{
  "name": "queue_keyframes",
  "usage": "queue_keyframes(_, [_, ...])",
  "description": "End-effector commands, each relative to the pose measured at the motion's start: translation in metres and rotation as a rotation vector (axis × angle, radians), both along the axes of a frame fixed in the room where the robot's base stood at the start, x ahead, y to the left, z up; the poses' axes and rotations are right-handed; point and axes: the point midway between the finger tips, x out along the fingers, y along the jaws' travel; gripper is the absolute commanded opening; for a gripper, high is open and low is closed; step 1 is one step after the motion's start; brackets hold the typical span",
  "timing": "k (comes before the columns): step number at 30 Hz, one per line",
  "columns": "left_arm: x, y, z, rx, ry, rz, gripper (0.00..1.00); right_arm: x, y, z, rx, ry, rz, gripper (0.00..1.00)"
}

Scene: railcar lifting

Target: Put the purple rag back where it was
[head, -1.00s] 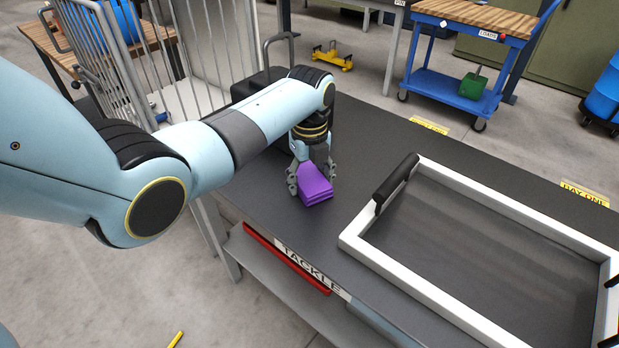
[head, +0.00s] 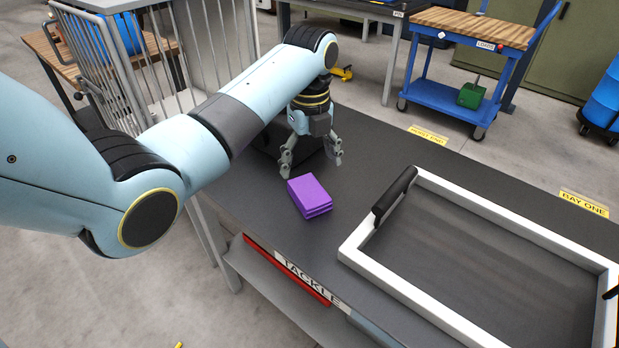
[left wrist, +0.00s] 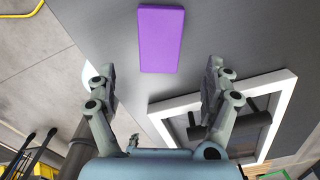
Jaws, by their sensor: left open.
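The purple rag (head: 309,196) is a folded, layered stack lying flat on the dark bench top, near the edge with the TACKLE label. My left gripper (head: 312,166) is open and empty above the bench, just behind the rag and apart from it. In the left wrist view the rag (left wrist: 161,39) shows whole at the top middle, beyond and between the two spread fingers (left wrist: 157,88). My right gripper is not clearly in view; only a small dark piece shows at the right edge of the head view.
A white-framed tray (head: 448,274) with black handles lies on the bench (head: 262,200) to the right of the rag. A wire cage cart (head: 115,60) stands at the back left. A blue trolley (head: 453,93) stands behind. The bench between rag and tray is clear.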

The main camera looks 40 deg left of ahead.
Motion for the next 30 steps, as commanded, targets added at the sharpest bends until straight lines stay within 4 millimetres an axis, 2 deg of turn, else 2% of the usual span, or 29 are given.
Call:
queue_keyframes(3, [0.000,0.000,0.019,0.000,-0.001,0.000,0.85,0.000,0.000,0.000,0.000,-0.001,0.000,0.00])
queue_keyframes(9, [0.000,0.000,0.032,0.000,-0.001,0.000,0.85,0.001,0.000,0.001,0.000,-0.001,0.000,0.00])
queue_keyframes(25, [-0.001,0.000,0.031,0.000,0.000,0.007,0.85,0.001,0.003,0.000,0.003,-0.001,-0.001,0.00])
queue_keyframes(28, [-0.012,-0.001,0.024,0.006,-0.010,0.080,0.85,0.001,0.003,0.000,0.004,-0.001,-0.002,0.00])
queue_keyframes(30, [-0.030,-0.003,0.015,0.014,-0.029,0.201,0.85,0.001,0.003,0.000,0.004,-0.001,-0.002,0.00])
